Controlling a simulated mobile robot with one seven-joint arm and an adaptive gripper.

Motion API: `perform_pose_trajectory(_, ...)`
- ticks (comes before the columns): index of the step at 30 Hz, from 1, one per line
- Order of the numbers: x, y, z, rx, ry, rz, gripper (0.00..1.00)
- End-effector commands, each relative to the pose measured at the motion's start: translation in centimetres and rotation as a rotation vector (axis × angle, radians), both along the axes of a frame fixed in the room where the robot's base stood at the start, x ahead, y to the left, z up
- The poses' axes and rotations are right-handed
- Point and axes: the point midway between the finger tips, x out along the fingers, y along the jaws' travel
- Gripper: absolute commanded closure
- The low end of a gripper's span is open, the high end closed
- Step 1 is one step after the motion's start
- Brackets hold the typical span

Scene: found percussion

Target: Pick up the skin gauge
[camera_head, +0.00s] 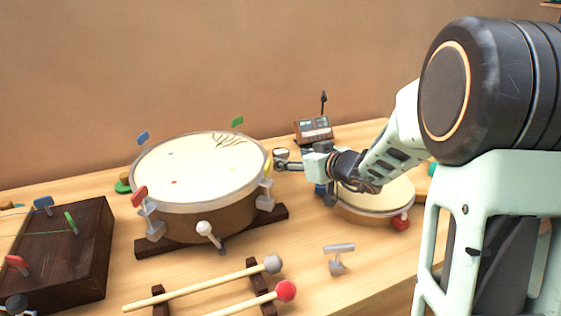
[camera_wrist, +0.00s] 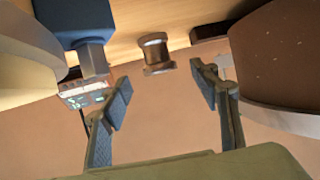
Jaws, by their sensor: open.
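What looks like the skin gauge (camera_wrist: 155,54) is a small, dark metallic, spool-shaped piece standing on the table, seen upside down in the wrist view. In the head view, its pale round top (camera_head: 281,152) shows between the large drum and the small drum. My gripper (camera_wrist: 162,77) is open and empty, its two fingers spread to either side of the gauge's line, with the gauge just past the fingertips. In the head view, my gripper (camera_head: 279,161) reaches left between the drums and hides the gauge's lower part.
The large drum (camera_head: 203,171) stands close left of my gripper, and the small drum (camera_head: 375,199) lies under my wrist. A boxy device with a screen (camera_head: 313,129) stands behind. Mallets (camera_head: 190,287) and a grey T-shaped key (camera_head: 338,255) lie in front.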

Motion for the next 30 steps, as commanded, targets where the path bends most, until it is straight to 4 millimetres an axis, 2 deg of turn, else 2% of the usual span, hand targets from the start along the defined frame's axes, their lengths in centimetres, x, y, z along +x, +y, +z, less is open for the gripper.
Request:
perform_pose_trajectory(3, 1.3, 0.8, -0.8, -0.002, 0.003, 0.000, 0.44)
perform_pose_trajectory(11, 2.6, 1.6, -1.5, 0.000, 0.002, 0.000, 0.44)
perform_pose_trajectory(17, 4.5, 2.5, -3.2, -0.001, 0.004, -0.001, 0.44)
perform_pose_trajectory(21, 5.8, 3.3, -3.6, -0.001, 0.002, 0.000, 0.44)
perform_pose_trajectory(30, 6.2, 3.6, -3.8, -0.002, 0.002, -0.001, 0.44)
